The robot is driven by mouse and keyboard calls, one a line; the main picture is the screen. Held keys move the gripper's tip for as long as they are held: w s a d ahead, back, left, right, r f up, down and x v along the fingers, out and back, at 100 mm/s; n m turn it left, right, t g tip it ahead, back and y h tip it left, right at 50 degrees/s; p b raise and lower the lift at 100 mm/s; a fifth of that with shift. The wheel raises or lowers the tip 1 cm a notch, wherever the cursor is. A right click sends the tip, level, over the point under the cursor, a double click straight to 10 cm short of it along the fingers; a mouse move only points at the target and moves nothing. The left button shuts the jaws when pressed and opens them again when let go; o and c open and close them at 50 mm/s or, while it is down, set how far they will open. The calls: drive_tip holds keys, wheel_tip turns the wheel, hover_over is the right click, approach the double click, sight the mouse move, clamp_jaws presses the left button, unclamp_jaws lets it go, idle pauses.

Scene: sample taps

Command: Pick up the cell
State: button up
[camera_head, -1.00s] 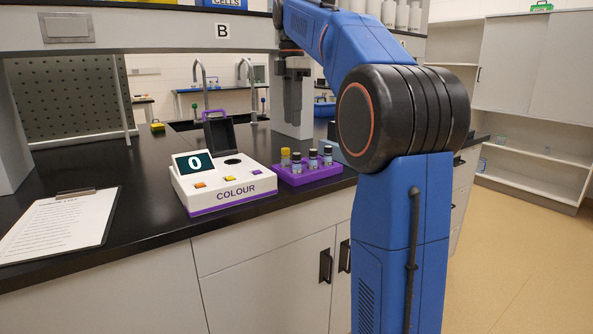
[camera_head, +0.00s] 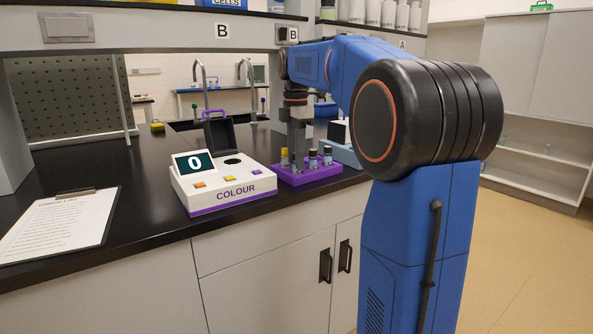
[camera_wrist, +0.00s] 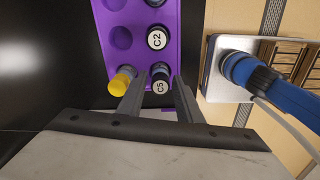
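A purple rack (camera_head: 312,177) on the black bench holds several small capped cells; its edge also shows in the wrist view (camera_wrist: 136,58). In the wrist view, a dark-capped cell marked C5 (camera_wrist: 160,86) stands between my open gripper's fingertips (camera_wrist: 160,78). A yellow-capped cell (camera_wrist: 121,81) is just left of the left finger. A cell marked C2 (camera_wrist: 157,38) is further up in the rack. In the head view, my gripper (camera_head: 297,150) points straight down over the rack. I cannot tell how far the fingertips reach down beside C5.
The white COLOUR meter (camera_head: 232,193) stands left of the rack, its dark lid (camera_head: 219,136) raised and its display reading 0. A clipboard (camera_head: 62,225) lies further left. A pale blue device (camera_head: 343,153) stands right of the rack. A shelf beam crosses above the bench.

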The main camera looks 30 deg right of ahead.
drive_tip(key=shift+f, duration=0.4)
drive_tip(key=c, duration=0.6)
drive_tip(key=shift+r, duration=0.1)
